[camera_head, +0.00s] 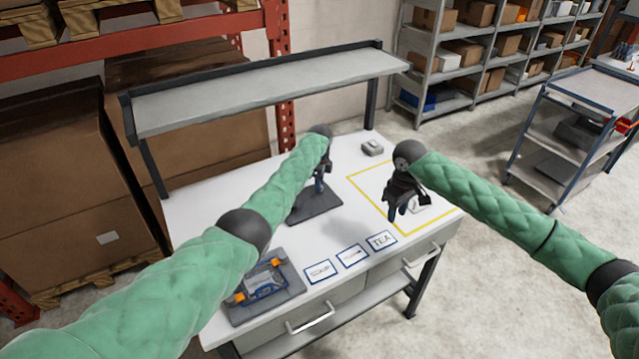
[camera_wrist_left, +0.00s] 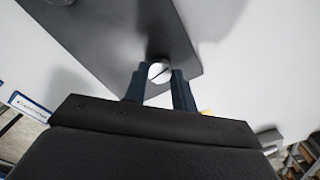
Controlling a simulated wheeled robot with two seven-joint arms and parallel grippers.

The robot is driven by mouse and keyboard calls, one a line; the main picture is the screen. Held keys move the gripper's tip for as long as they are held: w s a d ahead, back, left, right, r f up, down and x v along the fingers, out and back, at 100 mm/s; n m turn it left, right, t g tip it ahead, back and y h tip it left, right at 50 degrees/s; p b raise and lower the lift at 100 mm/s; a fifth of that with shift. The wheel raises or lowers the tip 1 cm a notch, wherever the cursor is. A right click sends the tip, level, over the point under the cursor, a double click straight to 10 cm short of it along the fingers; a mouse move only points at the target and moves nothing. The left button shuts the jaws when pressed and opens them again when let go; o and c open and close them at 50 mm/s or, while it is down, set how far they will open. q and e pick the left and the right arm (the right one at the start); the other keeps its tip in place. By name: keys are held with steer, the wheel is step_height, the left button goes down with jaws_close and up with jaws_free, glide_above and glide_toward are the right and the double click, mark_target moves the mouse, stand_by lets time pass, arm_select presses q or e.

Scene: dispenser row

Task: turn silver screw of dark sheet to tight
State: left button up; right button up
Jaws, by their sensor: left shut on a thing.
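The dark sheet (camera_head: 309,208) lies on the white table in the head view, and it also fills the top of the left wrist view (camera_wrist_left: 110,35). The silver screw (camera_wrist_left: 159,71) has a round slotted head near the edge of the sheet. My left gripper (camera_head: 320,186) points down over the sheet. In the left wrist view its two blue fingers (camera_wrist_left: 158,83) are shut on the silver screw, one on each side of the head. In the head view the screw is hidden by the gripper. My right gripper (camera_head: 398,212) hangs over the yellow-outlined area, its finger gap unclear.
A grey plate with a blue and orange fixture (camera_head: 263,284) lies at the front left. Cards reading SOUP (camera_head: 319,271) and TEA (camera_head: 381,241), with another between, lie along the front. A small grey object (camera_head: 372,148) sits at the back. A raised shelf (camera_head: 270,90) spans the rear.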

arm_select(q)
steer(key=shift+w+r+m, duration=0.25)
steer(key=shift+r+m, duration=0.1)
steer(key=shift+m, duration=0.25)
steer(key=o, duration=0.8)
steer(key=shift+o, duration=1)
steer(key=shift+s+f, duration=0.1)
steer(key=shift+f, duration=0.15)
step_height(320, 180, up, 12)
